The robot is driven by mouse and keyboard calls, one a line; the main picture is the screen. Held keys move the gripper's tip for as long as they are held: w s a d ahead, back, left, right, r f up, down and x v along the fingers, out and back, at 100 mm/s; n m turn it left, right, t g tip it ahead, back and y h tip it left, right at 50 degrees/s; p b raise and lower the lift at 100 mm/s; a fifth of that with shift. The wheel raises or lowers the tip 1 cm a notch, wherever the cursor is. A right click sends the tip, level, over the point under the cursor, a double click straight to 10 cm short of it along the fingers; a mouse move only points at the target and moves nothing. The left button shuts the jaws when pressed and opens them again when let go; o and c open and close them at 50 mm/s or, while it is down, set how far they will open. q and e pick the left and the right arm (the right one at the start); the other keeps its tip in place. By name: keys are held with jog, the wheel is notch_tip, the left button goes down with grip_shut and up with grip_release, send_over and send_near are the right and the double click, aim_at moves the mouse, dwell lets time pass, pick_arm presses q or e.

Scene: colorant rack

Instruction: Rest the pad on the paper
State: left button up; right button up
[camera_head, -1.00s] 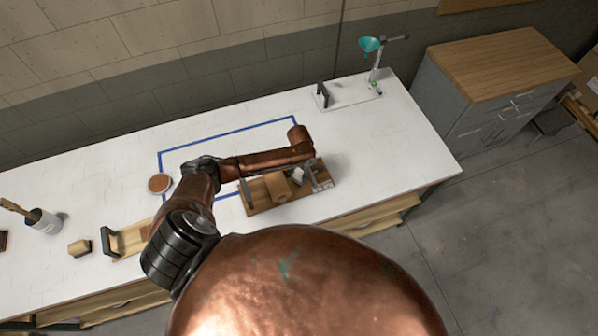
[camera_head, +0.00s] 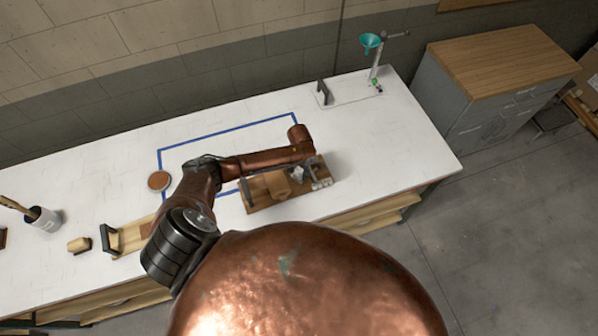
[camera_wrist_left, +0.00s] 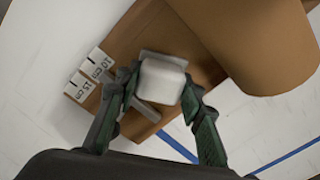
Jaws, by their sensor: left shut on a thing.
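A small white block, which looks like the pad (camera_wrist_left: 162,80), sits between the fingers of my left gripper (camera_wrist_left: 160,88). The gripper is shut on it. In the head view the left gripper (camera_head: 300,173) is over the right part of the wooden stand, beside the brown paper roll (camera_head: 278,186). In the wrist view the roll (camera_wrist_left: 262,40) is just right of the pad, apart from it. A flat brown surface (camera_wrist_left: 140,35) lies below the pad. I cannot tell whether it is paper or wood, or whether the pad touches it. My right gripper is not in view.
Blocks marked 10 cm and 15 cm (camera_wrist_left: 88,78) are at the left in the wrist view. A blue outline (camera_head: 225,133) marks the white table. A round brown-topped dish (camera_head: 159,182), a brush cup (camera_head: 45,218) and a tan block (camera_head: 79,245) are left. A funnel stand (camera_head: 374,72) is behind right.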

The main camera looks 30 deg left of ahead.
pick_arm(q)
jog(key=shift+f, duration=0.25)
jog(key=o, duration=1.1)
notch_tip(320, 180, up, 12)
dwell(0.5)
